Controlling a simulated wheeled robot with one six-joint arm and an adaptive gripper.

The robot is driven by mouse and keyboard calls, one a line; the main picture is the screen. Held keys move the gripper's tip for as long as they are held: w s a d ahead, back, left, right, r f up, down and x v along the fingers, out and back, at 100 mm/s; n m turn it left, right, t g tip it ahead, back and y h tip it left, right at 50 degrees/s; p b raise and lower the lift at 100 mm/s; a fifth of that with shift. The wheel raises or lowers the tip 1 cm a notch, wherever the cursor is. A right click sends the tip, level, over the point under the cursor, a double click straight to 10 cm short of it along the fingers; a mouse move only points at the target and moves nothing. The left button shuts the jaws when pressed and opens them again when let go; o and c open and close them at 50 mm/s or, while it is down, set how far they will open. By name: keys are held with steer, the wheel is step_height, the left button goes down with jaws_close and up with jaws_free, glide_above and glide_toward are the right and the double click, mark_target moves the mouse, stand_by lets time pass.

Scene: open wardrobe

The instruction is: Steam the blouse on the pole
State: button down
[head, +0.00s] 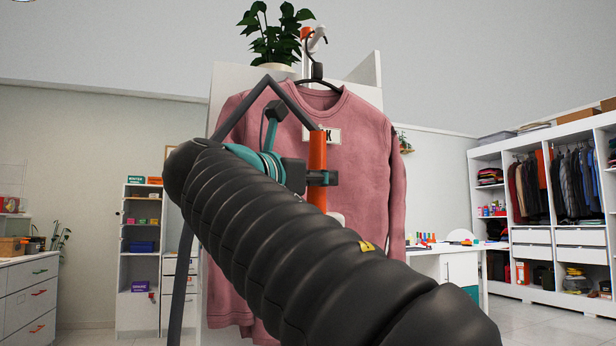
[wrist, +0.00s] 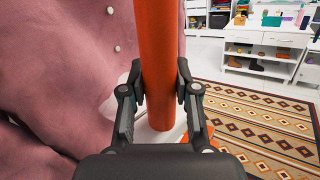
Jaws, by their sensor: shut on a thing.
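The pink blouse (head: 362,165) hangs on a dark hanger (head: 318,84) from the top of the pole (head: 319,42). My arm covers much of its lower middle. My gripper (head: 322,178) is shut on an orange cylindrical handle (head: 317,150), which I take to be the steamer's, in front of the blouse's chest. In the wrist view the fingers close on both sides of the orange handle (wrist: 160,60). The blouse (wrist: 60,70) fills the left of that view, with pale buttons. A white part shows behind the handle's lower end; the steamer's head is not clear.
A potted plant (head: 277,40) stands on a white cabinet behind the blouse. A white desk (head: 450,262) and an open wardrobe (head: 550,210) stand to the right. Drawers (head: 30,295) and a shelf unit (head: 141,250) are on the left. A patterned rug (wrist: 260,125) covers the floor.

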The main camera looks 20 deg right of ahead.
steer(key=shift+a+p, duration=0.35)
steer(key=shift+a, duration=0.6)
stand_by(0.6)
steer(key=s, duration=0.7)
stand_by(0.3)
